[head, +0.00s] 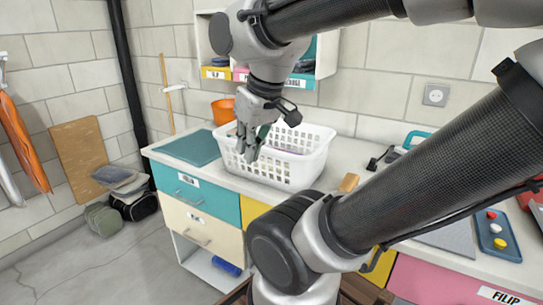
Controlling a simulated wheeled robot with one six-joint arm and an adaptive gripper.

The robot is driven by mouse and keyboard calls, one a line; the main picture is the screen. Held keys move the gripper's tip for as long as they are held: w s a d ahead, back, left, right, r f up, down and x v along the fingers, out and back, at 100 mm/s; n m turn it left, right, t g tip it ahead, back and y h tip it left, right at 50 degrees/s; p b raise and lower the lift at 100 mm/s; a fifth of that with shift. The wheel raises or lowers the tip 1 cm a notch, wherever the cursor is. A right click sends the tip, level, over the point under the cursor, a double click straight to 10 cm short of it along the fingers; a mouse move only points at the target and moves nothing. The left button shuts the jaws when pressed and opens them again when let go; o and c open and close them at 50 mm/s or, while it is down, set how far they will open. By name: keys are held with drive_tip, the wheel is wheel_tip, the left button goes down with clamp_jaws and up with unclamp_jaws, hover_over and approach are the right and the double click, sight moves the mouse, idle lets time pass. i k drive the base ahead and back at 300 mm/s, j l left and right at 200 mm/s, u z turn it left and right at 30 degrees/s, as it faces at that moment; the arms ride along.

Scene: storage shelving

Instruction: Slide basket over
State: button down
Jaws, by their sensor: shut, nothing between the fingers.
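A white plastic basket (300,172) with slotted sides stands upright on the pale countertop, near its left part. Something pinkish and something green show inside it, too small to name. My gripper (247,158) is at the basket's left front side, pointing down, with its fingers shut and empty. The fingertips overlap the basket's rim and wall in the picture. I cannot tell whether they touch it or are inside or in front of it.
A teal mat (190,148) lies on the counter left of the basket, and an orange bucket (223,111) stands behind. A wall shelf (327,55) hangs above. Tools (381,158) lie to the right. Drawers (187,188) are below the counter.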

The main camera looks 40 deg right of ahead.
sight(304, 171)
drive_tip(key=j+z, duration=0.3)
drive_tip(key=z, duration=0.15)
drive_tip(key=j+z, duration=0.65)
drive_tip(key=z, duration=0.2)
